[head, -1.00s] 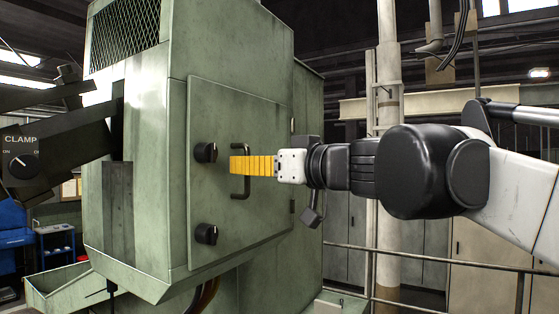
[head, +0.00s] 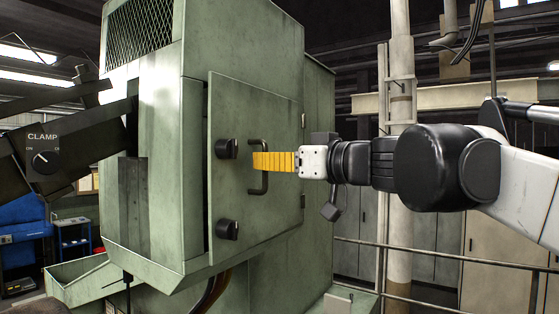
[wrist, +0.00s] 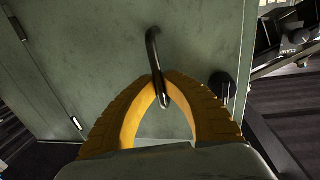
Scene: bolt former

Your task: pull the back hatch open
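The back hatch (head: 240,105) is a green panel on the machine's side, with a dark gap along its left edge, so it stands slightly ajar. Its black bar handle (head: 264,188) is upright near the middle. My gripper (head: 258,161) has its yellow fingers closed around the handle. In the wrist view my gripper (wrist: 161,80) has both fingertips meeting at the handle (wrist: 152,45), with the hatch (wrist: 90,60) behind. The fingers hide part of the handle.
Two black knobs, an upper one (head: 228,148) and a lower one (head: 228,229), sit at the hatch's left side. Hinges show at its right edge. A railing (head: 440,257) runs at the right. A clamp switch panel (head: 44,160) is at the left.

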